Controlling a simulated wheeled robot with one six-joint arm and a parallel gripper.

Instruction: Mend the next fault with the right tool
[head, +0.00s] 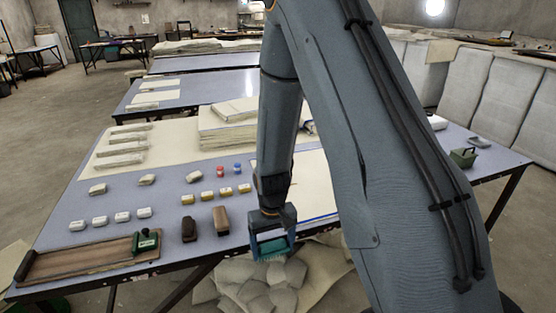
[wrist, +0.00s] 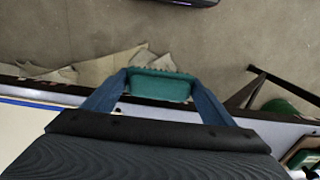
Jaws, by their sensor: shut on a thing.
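My gripper (head: 272,243) is at the front edge of the near table, and its blue fingers also show in the wrist view (wrist: 160,88). It is shut on a teal block-shaped tool (wrist: 160,86) with a toothed or bristled edge, which also shows in the head view (head: 273,247). A cream cloth (head: 322,186) with a blue edge line lies on the table, partly hidden behind my arm. Two brown blocks (head: 221,221) stand left of the gripper. No fault in the cloth can be made out.
The table (head: 165,205) holds several small white and yellow blocks, red (head: 221,170) and blue (head: 238,168) spools and a cloth stack (head: 228,128). A wooden board (head: 85,260) with a green tool (head: 145,241) lies front left. Cloth scraps (head: 262,285) lie on the floor below.

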